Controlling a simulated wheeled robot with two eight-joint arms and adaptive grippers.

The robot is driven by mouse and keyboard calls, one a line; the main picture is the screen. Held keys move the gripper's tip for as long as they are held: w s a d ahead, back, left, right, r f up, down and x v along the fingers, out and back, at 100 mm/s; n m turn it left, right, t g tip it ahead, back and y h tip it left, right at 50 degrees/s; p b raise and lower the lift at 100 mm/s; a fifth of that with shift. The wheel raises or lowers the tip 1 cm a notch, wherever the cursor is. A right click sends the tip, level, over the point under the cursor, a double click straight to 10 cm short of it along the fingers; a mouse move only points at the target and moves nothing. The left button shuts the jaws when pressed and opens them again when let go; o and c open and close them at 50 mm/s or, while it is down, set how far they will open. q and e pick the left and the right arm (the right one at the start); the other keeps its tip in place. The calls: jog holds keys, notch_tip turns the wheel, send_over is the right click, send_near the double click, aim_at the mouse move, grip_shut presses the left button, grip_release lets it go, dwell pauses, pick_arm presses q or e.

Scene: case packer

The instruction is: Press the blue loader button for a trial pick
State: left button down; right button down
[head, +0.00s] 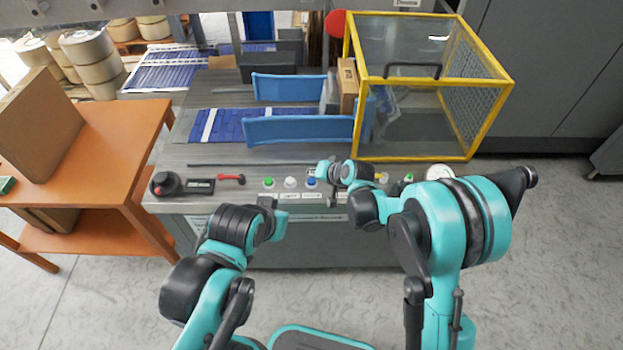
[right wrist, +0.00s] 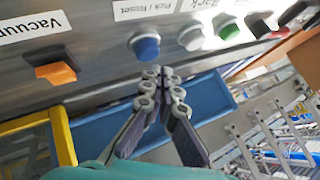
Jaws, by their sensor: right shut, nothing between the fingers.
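The blue button (head: 311,183) sits in the row on the front of the grey console, right of a white button (head: 290,182) and a green button (head: 268,183). In the right wrist view the blue button (right wrist: 145,46) stands just beyond my fingertips. My right gripper (head: 322,171) is shut and empty, close to the blue button; its closed tips (right wrist: 160,73) show in the wrist view. I cannot tell whether they touch the button. My left gripper (head: 270,203) hangs at the console's front edge, and its jaw state is unclear.
A yellow-framed guard cage (head: 437,157) stands right of blue rails (head: 298,131). A black-and-red knob (head: 165,184) and a red lever (head: 231,178) lie left of the buttons. An orange switch (right wrist: 55,73) shows in the wrist view. An orange table (head: 120,130) stands left.

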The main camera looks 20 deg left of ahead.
aim_at(313, 182)
jog(key=shift+r+p, duration=1.65)
jog(key=shift+r, duration=0.85)
